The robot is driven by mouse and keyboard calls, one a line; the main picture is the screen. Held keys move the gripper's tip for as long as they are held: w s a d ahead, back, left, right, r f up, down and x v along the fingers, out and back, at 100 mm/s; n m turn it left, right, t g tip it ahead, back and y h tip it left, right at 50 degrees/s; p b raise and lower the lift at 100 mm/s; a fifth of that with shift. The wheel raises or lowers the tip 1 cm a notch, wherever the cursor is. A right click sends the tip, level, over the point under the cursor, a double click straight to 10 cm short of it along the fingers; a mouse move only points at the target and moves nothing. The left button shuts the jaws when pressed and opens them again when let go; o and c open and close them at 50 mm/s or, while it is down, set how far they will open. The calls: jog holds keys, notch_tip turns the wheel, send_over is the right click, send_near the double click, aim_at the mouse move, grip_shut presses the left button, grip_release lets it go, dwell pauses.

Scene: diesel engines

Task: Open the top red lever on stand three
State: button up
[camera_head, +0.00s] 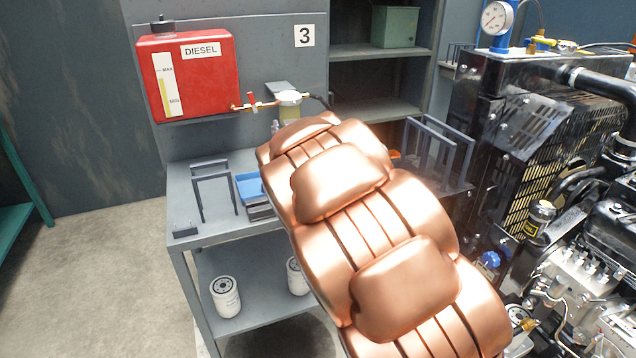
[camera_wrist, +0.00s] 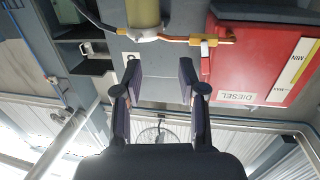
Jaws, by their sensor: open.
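Stand three (camera_head: 268,63) is a grey panel with a white "3" sign. A red diesel tank (camera_head: 187,75) is mounted on it. A small red lever (camera_head: 251,98) stands upright on the copper-coloured fuel pipe right of the tank. The wrist view is upside down; there the lever (camera_wrist: 205,61) shows beside the tank's edge, just right of the right finger. My gripper (camera_wrist: 160,81) is open and empty, its fingers pointing toward the panel, apart from the lever as far as I can see. My copper arm hides the gripper in the head view.
A yellowish filter bowl (camera_head: 290,112) hangs right of the lever and also shows in the wrist view (camera_wrist: 143,14). A grey bench (camera_head: 190,216) below carries a dark frame and blue box. A black engine (camera_head: 555,110) stands close on the right. Floor at left is clear.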

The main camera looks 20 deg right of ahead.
jog(key=s+f+g+p, duration=0.2)
jog(key=s+f+g, duration=0.1)
jog(key=s, duration=0.6)
jog(key=s+f+g+p, duration=0.2)
jog(key=s+g, duration=0.3)
jog(key=s, duration=0.5)
jog(key=shift+d+f+m+g+y, duration=0.3)
jog(key=shift+d+f, duration=0.05)
jog(key=shift+f, duration=0.4)
